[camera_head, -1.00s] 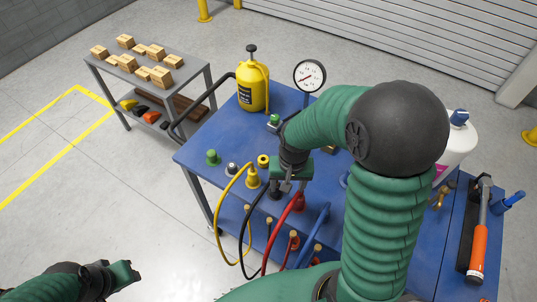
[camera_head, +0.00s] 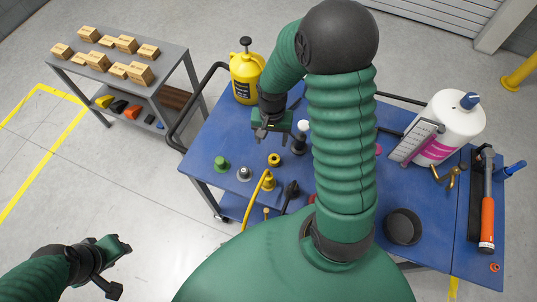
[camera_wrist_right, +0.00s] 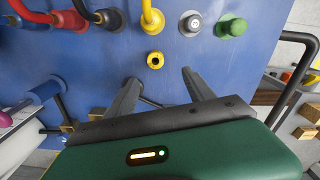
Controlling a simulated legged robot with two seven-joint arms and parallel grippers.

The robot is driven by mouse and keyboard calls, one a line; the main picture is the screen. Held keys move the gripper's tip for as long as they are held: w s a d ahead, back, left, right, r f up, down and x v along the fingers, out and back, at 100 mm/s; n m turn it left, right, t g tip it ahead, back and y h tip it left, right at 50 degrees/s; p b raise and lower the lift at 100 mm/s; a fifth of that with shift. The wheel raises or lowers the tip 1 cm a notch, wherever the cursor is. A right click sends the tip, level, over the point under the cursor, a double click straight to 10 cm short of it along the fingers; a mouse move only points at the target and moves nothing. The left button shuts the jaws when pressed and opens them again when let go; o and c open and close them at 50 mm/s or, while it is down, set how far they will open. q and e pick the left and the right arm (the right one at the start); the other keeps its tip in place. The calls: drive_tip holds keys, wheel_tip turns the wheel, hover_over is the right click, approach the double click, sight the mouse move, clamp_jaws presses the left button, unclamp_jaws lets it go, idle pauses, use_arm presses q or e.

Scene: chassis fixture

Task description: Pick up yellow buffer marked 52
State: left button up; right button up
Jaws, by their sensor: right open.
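A small yellow round part (camera_head: 274,160) with a dark centre stands on the blue table, behind the yellow plug with a cable. It also shows in the right wrist view (camera_wrist_right: 155,59), just beyond the fingertips; I cannot read any number on it. My right gripper (camera_head: 272,138) is open and empty above the table, a little behind the yellow part in the head view. In the wrist view its two spread fingers (camera_wrist_right: 161,77) point towards the part with a gap left. My left gripper (camera_head: 119,266) hangs over the floor at lower left; its jaw state is unclear.
A green knob (camera_head: 221,163), a grey knob (camera_head: 244,174) and a yellow plug (camera_head: 268,181) stand close around the part. A yellow sprayer (camera_head: 246,78) stands behind.

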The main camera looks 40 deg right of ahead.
hover_over(274, 157)
drive_tip(key=s+a, duration=0.1)
drive_tip(key=a, duration=0.1)
drive_tip(key=f, duration=0.4)
drive_tip(key=shift+s+d+f, duration=0.15)
drive_tip(key=shift+d, duration=0.1)
drive_tip(key=f, duration=0.2)
drive_tip(key=w+f+p, duration=0.1)
drive_tip(key=d+f, duration=0.1)
drive_tip(key=f, duration=0.1)
drive_tip(key=shift+w+d+f, duration=0.1)
drive_tip(key=shift+w+f, duration=0.1)
drive_tip(key=shift+f, duration=0.1)
drive_tip(key=f, duration=0.1)
drive_tip(key=s+f+p, duration=0.1)
drive_tip(key=f, duration=0.1)
drive_tip(key=shift+f, duration=0.3)
use_arm(q)
drive_tip(key=v, duration=0.2)
drive_tip(key=shift+s+d+r, duration=0.1)
drive_tip(key=shift+s+r, duration=0.1)
drive_tip(key=shift+r, duration=0.2)
use_arm(e)
drive_tip(key=shift+w, duration=0.15)
drive_tip(key=shift+c, duration=0.3)
drive_tip(key=shift+w+f, duration=0.1)
drive_tip(key=c, duration=1.2)
clamp_jaws()
use_arm(q)
drive_tip(key=shift+d, duration=0.1)
